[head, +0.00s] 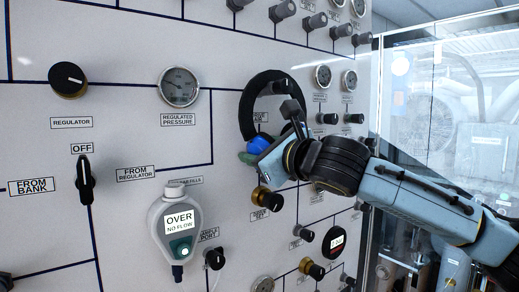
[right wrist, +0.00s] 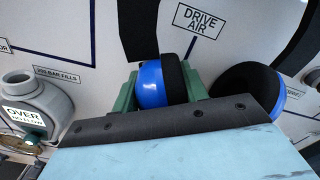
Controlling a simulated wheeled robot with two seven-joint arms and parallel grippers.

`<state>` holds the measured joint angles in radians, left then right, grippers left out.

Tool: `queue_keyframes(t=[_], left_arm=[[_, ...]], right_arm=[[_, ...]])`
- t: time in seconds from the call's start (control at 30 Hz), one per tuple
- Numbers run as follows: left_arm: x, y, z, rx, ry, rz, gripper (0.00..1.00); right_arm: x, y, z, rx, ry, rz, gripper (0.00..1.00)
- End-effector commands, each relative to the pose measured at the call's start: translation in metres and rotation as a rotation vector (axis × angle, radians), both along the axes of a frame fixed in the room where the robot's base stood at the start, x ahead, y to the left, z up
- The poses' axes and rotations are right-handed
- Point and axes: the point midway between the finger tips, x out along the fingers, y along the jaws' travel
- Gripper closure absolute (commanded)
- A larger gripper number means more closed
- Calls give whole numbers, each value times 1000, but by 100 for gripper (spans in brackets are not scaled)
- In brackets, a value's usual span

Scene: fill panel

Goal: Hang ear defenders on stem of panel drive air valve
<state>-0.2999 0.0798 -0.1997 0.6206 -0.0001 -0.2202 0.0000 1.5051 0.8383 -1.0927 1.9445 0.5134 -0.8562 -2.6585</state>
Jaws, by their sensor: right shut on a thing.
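The ear defenders have a black headband (head: 246,98) and blue cups. In the head view the band arches over and around a dark valve knob (head: 283,86) on the panel. I cannot tell whether the band touches its stem. My right gripper (right wrist: 161,88) is shut on one blue cup (right wrist: 150,84), with its green fingers on either side. This cup also shows in the head view (head: 260,142). The other cup (right wrist: 250,84) hangs free to the right in the right wrist view. The DRIVE AIR label (right wrist: 199,20) shows between the band's two sides. My left gripper is not in view.
A regulated pressure gauge (head: 179,87) and a regulator knob (head: 67,80) are to the left. A grey OVER display unit (head: 178,222) sticks out lower left. A brass knob (head: 267,198) is just below my gripper. A clear-walled enclosure (head: 450,100) stands at the right.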

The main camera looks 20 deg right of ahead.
Motion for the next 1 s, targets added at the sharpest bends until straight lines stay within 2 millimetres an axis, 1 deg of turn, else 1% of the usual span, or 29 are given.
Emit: queue_keyframes(t=[0.27,0.3,0.4,0.5,0.83,0.93,1.0], left_arm=[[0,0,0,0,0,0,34],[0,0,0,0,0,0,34],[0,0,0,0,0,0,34],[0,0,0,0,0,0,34],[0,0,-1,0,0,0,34],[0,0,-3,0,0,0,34],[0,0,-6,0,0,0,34]], right_arm=[[0,0,1,0,-3,1,87],[0,0,1,0,-4,0,55],[0,0,1,0,-2,0,42],[0,0,1,0,-2,0,31],[-3,-2,-1,0,1,-1,31],[-12,-5,0,0,-2,0,31],[-23,-9,0,-1,-3,-2,31]])
